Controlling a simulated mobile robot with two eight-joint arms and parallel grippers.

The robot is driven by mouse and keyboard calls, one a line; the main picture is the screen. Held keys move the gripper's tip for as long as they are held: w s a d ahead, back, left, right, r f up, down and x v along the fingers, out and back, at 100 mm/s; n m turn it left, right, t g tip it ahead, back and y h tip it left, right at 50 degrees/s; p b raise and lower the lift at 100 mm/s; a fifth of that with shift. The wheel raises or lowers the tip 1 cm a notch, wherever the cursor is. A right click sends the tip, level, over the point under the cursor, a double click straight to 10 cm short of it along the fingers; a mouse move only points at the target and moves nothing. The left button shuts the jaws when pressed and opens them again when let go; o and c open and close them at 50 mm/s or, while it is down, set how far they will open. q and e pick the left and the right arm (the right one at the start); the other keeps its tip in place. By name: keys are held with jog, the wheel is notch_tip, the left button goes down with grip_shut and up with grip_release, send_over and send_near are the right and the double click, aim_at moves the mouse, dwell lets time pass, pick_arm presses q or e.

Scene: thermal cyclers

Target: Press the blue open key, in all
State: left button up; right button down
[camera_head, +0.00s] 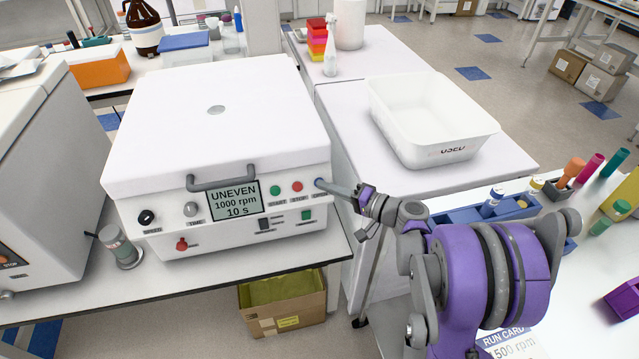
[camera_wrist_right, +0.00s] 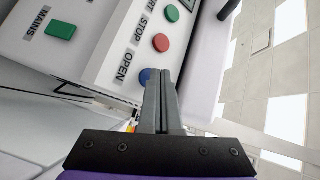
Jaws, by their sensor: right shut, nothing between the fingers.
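A white centrifuge-like machine (camera_head: 215,120) stands on the bench with its lid down. Its display (camera_head: 234,201) reads "UNEVEN 1000 rpm 10 s". The blue open key (camera_wrist_right: 146,76) sits beside the red stop key (camera_wrist_right: 161,42) and the green start key (camera_wrist_right: 172,13) in the right wrist view. My right gripper (camera_head: 322,183) is shut and empty, its fingertips at the blue key in the head view. In the wrist view the fingertips (camera_wrist_right: 166,72) partly cover the key; whether they touch it I cannot tell. My left gripper is not in view.
A white tub (camera_head: 430,115) stands on the bench to the right. A blue rack (camera_head: 480,212) with several tubes is near my right arm. Another white machine (camera_head: 45,170) stands close on the left. A small jar (camera_head: 120,247) stands by the front left corner.

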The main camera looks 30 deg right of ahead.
jog(key=shift+w+f, duration=0.15)
jog(key=shift+w, duration=0.15)
dwell(0.7)
dwell(0.3)
jog(key=shift+s+a+r, duration=0.1)
jog(key=shift+s+r, duration=0.25)
jog(key=shift+s, duration=0.35)
jog(key=s, duration=0.1)
jog(key=s+r+p, duration=0.1)
jog(key=s, duration=0.1)
jog(key=s+a+r, duration=0.1)
jog(key=shift+s+r+p, duration=0.1)
jog(key=shift+s+p, duration=0.1)
jog(key=shift+p, duration=0.15)
jog(key=shift+a, duration=0.15)
dwell(0.5)
